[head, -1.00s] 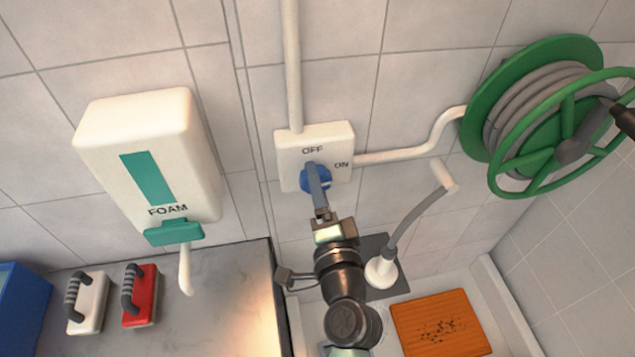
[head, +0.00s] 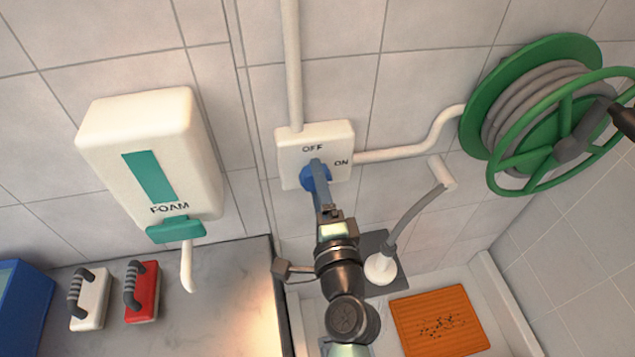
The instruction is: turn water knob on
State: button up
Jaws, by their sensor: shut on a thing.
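The blue water knob (head: 308,178) sits on a white wall box (head: 290,150) marked OFF at the top and ON at the right. My gripper (head: 317,170) reaches up to it from below and is shut on the knob. The fingers cover much of the knob's face, so I cannot tell exactly which mark it points at.
A white foam dispenser (head: 110,130) hangs to the left. A green hose reel (head: 480,105) is at the right. A red brush (head: 143,300) and a white brush (head: 92,305) lie on the grey counter (head: 215,290). An orange board (head: 415,325) lies at the lower right.

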jog(key=o, duration=1.4)
jog(key=shift+c, duration=0.2)
jog(key=shift+s, duration=0.1)
jog(key=s+d+b, duration=0.2)
jog(key=s+b, duration=0.2)
jog(key=s, duration=0.8)
jog(key=shift+s+d+b, duration=0.3)
jog(key=shift+b, duration=0.05)
